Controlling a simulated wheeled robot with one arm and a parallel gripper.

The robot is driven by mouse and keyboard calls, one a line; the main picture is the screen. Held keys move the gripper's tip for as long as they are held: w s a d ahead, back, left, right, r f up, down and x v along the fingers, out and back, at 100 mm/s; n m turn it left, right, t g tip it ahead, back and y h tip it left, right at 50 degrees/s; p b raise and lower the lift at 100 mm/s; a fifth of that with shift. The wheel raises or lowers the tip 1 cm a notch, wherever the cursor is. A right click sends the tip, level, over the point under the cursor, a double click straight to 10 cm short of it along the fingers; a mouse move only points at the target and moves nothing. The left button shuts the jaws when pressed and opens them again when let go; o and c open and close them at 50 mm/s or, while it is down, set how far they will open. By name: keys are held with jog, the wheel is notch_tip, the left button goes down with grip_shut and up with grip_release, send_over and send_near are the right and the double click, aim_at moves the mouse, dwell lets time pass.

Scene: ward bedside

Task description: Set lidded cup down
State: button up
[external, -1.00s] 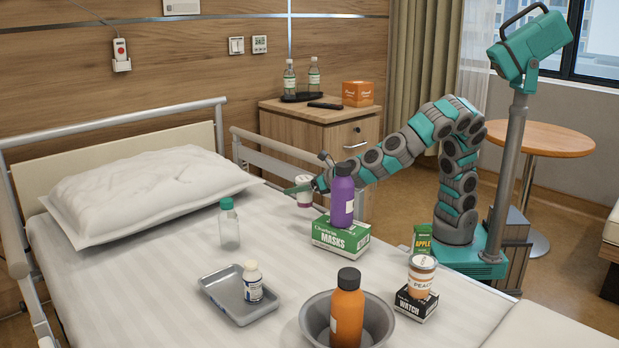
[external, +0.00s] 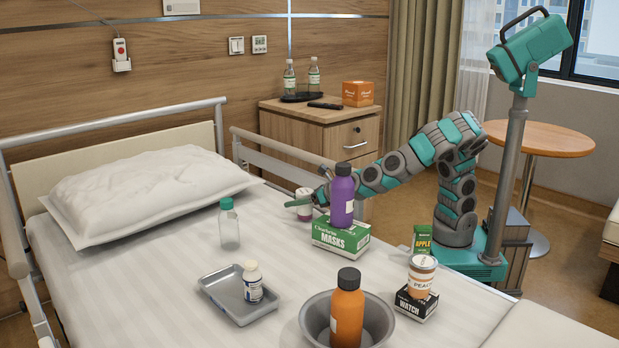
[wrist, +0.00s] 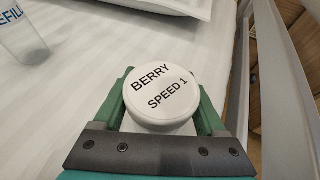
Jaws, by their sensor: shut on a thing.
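The lidded cup (external: 304,205) has a white lid and a purple lower part. In the external view it is low over the bed, left of and behind the purple bottle. My gripper (wrist: 160,108) is shut on the cup, with a green finger on each side. In the external view my gripper (external: 302,203) is partly hidden by the purple bottle. I cannot tell whether the cup's base touches the sheet.
The purple bottle (external: 342,196) stands on the green masks box (external: 340,236) close to my gripper. A clear bottle (external: 229,226) stands to the left. A tray (external: 227,299) and a bowl (external: 385,319) are nearer. The bed rail (wrist: 280,75) runs along the right.

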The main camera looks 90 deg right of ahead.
jog(key=shift+f, duration=0.15)
jog(key=o, duration=1.6)
jog(key=shift+c, duration=0.2)
jog(key=shift+r, duration=0.2)
jog(key=shift+s+a, duration=0.1)
jog(key=v, duration=1.1)
jog(key=shift+s+a+r, duration=0.15)
jog(key=shift+s, duration=0.15)
